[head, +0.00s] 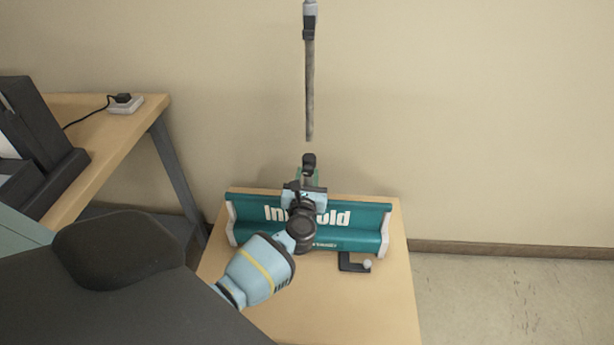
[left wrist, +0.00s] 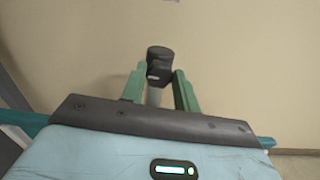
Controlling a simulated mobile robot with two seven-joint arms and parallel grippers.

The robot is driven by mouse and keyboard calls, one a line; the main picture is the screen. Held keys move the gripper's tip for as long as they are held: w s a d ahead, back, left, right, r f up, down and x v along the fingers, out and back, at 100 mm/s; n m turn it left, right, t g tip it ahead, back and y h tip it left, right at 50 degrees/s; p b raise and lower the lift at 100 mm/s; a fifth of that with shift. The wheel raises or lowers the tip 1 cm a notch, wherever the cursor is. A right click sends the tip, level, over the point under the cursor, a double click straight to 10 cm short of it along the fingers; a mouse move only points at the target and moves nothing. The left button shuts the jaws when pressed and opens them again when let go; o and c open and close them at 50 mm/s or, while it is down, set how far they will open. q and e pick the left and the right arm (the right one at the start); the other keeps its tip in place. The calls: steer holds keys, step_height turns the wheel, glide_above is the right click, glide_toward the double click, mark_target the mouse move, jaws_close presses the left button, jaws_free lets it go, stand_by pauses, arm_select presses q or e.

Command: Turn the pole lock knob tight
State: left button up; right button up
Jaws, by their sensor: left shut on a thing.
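The pole lock knob (head: 309,159) is a dark cap on top of a short grey post, above the teal stand. In the left wrist view the dark knob (left wrist: 160,63) sits between my green fingertips. My left gripper (head: 307,175) comes from the front left and is shut on the knob. My left gripper's fingers (left wrist: 160,76) flank the knob's lower part, with the grey post below it. A grey pole (head: 309,90) with a dark collar shows upright above the knob; a small gap appears between them. My right gripper is not in view.
The teal stand (head: 360,228) with white lettering lies on a wooden table (head: 390,305). A small black bracket (head: 352,264) is at its right front. A wooden desk (head: 125,135) with a dark device (head: 40,140) stands at left. Floor at right is clear.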

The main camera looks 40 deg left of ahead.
arm_select(q)
steer(key=m, duration=0.3)
steer(key=shift+m+p, duration=0.3)
steer(key=shift+p, duration=0.1)
steer(key=m+p, duration=0.1)
steer(key=m, duration=0.3)
steer(key=shift+m, duration=0.3)
steer(key=m+p, duration=0.1)
steer(key=m, duration=0.4)
steer(key=shift+d, duration=0.1)
steer(key=shift+f+m, duration=0.15)
steer(key=shift+m, duration=1.85)
steer(key=o, duration=0.9)
steer(key=shift+o, duration=0.2)
steer(key=shift+p, duration=0.3)
